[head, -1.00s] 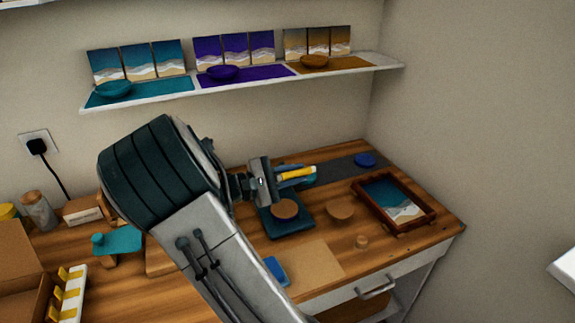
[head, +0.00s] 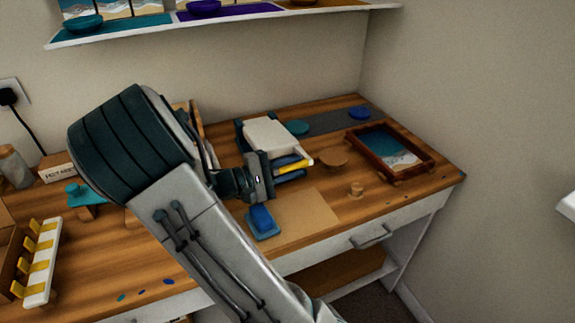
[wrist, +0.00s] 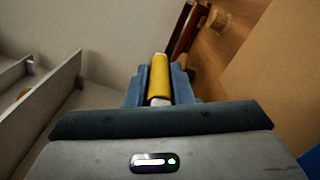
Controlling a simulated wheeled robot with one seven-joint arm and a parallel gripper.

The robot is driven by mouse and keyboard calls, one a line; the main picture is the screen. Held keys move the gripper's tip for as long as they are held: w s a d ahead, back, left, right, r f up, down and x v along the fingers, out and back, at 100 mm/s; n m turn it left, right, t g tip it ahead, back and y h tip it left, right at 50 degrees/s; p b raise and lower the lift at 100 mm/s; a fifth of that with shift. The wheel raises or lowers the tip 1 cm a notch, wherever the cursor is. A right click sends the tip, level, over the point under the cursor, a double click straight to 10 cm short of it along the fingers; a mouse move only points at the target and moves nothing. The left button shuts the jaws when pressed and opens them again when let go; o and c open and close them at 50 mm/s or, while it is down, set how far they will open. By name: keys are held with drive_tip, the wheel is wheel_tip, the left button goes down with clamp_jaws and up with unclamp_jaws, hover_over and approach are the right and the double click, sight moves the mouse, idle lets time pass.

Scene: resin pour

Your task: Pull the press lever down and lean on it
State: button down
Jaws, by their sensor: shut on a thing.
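The press (head: 268,136) stands on the workbench, with a pale grey upper plate now lying over its dark base. Its yellow lever handle (head: 295,164) points to the right, low over the bench, and my gripper (head: 288,169) is shut around it. In the wrist view the yellow handle (wrist: 159,80) sits between the blue fingers of my gripper (wrist: 158,84), its pale end showing at the near side. What lies between the press plates is hidden.
A framed wave picture (head: 390,148) lies at the bench's right. A blue block (head: 262,222) lies in front. A yellow-pegged white rack (head: 40,262) is at left.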

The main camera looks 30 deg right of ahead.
drive_tip(key=c, duration=1.3)
unclamp_jaws()
drive_tip(key=w+a, duration=0.2)
drive_tip(key=a, duration=1.1)
drive_tip(key=shift+w+a+p, duration=0.25)
drive_tip(key=shift+a+p, duration=0.05)
drive_tip(key=shift+a, duration=0.05)
drive_tip(key=shift+c, duration=0.2)
